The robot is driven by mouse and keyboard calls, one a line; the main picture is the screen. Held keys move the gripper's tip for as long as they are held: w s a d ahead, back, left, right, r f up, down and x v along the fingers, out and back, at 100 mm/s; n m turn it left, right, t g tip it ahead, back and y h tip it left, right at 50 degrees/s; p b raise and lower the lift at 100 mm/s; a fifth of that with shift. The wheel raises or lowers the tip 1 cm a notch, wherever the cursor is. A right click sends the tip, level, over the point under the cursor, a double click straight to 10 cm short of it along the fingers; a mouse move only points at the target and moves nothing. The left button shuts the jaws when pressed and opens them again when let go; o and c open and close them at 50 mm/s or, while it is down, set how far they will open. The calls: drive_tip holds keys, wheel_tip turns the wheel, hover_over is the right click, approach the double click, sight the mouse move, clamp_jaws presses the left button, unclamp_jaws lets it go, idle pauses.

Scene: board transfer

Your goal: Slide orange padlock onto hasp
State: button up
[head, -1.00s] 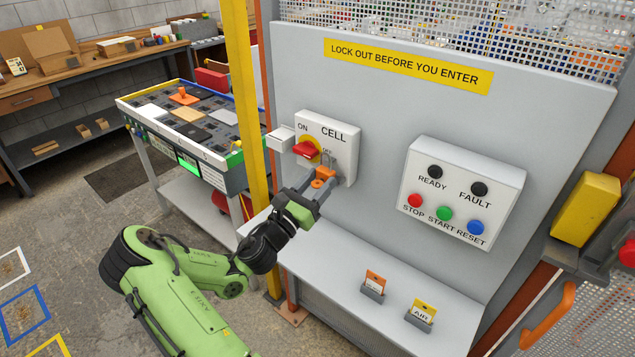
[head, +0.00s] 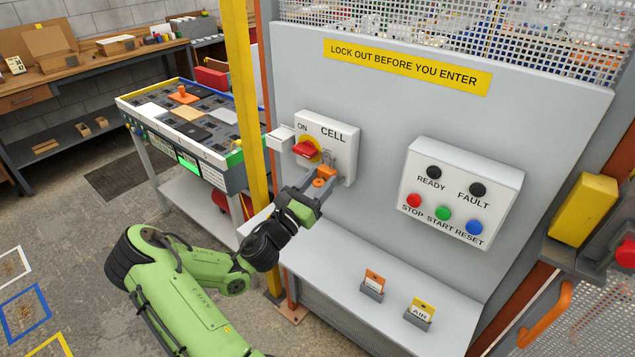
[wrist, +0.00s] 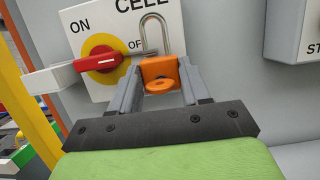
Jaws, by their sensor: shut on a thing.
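My gripper (head: 324,180) is shut on the orange padlock (wrist: 165,70) in front of the CELL switch box (head: 344,160). In the wrist view the padlock body sits between both fingers, with its open-looking steel shackle (wrist: 146,36) pointing up toward the box face. The shackle overlaps the end of the OFF label. The red switch handle (wrist: 106,62) on its yellow disc (wrist: 100,47) is left of the shackle. I cannot make out the hasp clearly, nor whether the shackle touches or passes through it.
A small white box (head: 281,138) sticks out left of the switch box, close to the yellow post (head: 240,90). A button panel (head: 462,190) is to the right.

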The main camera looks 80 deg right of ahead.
drive_tip(key=shift+s+d+p, duration=0.35)
drive_tip(key=shift+d+p, duration=0.05)
drive_tip(key=shift+d, duration=0.35)
drive_tip(key=o, duration=1.1)
